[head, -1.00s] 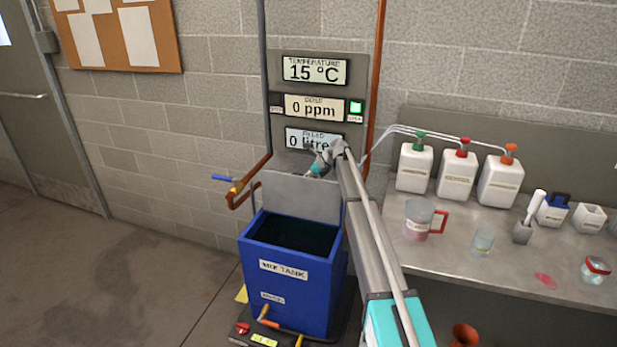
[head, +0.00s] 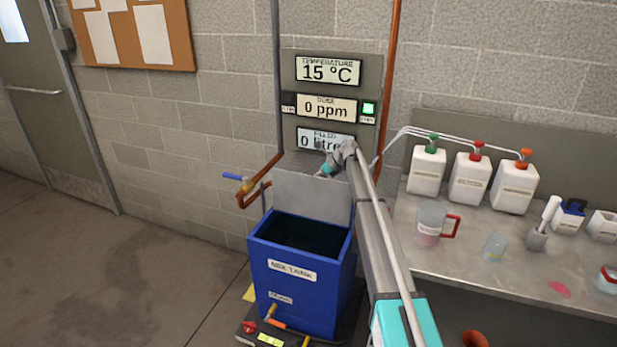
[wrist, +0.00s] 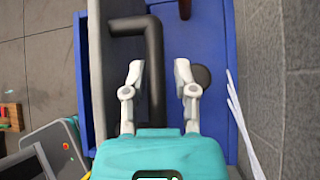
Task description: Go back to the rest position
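My gripper (wrist: 159,80) is open and empty in the wrist view, with its two fingers apart. A blue tank (wrist: 214,35) lies below it there, with a dark bent pipe (wrist: 153,60) and a dark round spot showing between and beside the fingers. In the head view my gripper (head: 328,160) is small, in front of the lowest display on the wall panel. My arm reaches up past the right side of the blue mix tank (head: 292,271). The fingertips are too small to judge in the head view.
A metal bench (head: 462,252) on the right holds several white jugs, a measuring jug (head: 430,222) with a red handle, a beaker (head: 494,247) and a scoop (head: 541,224). A blue-handled valve (head: 240,181) sits left of the panel. The floor at left is clear.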

